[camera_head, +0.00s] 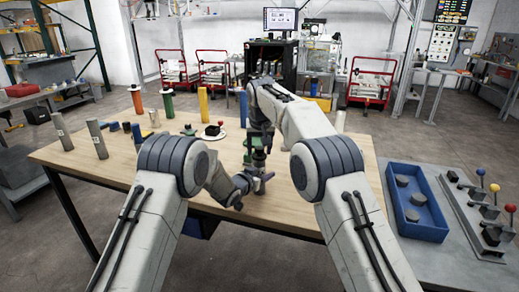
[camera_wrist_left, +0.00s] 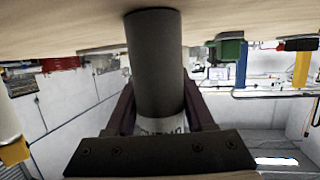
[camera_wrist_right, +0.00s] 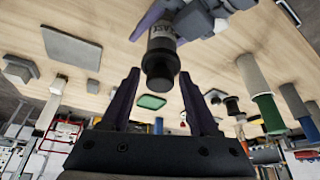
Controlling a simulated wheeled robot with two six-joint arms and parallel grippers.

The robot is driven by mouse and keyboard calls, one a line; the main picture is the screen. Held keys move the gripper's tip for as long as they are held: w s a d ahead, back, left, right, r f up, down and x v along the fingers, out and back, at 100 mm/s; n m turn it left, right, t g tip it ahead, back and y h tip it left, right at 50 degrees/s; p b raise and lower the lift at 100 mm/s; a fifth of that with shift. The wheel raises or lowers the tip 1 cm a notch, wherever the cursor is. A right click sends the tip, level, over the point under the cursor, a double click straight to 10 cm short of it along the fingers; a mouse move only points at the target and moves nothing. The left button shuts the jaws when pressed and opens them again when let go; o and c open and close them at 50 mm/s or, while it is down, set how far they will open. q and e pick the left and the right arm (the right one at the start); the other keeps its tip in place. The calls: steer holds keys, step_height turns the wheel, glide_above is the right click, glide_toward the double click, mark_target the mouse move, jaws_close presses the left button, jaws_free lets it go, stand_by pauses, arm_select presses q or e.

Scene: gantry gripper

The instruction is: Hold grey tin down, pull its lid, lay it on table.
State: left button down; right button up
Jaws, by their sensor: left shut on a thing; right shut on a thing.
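The grey tin (camera_wrist_left: 156,55) stands on the table and fills the middle of the left wrist view. My left gripper (camera_wrist_left: 158,92) has its fingers on both sides of the tin, shut on it. In the right wrist view the tin (camera_wrist_right: 163,38) shows a pale label with dark lettering and a dark lid (camera_wrist_right: 160,68). My right gripper (camera_wrist_right: 160,80) has its fingers on either side of the lid's end, shut on it. In the head view the right gripper (camera_head: 259,138) is above the left gripper (camera_head: 257,181); the arms mostly hide the tin there.
The wooden table (camera_head: 285,207) has bare room at its near right. Grey posts (camera_head: 62,132), a green cylinder (camera_head: 168,104) and a yellow cylinder (camera_head: 203,102) stand on the left and back. A white plate (camera_head: 220,136) holds a red-knobbed block. A blue bin (camera_head: 422,232) is at the right.

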steer(key=shift+r, duration=1.5)
arm_select(q)
steer(key=shift+c, duration=1)
jaws_free()
steer(key=shift+s, duration=0.1)
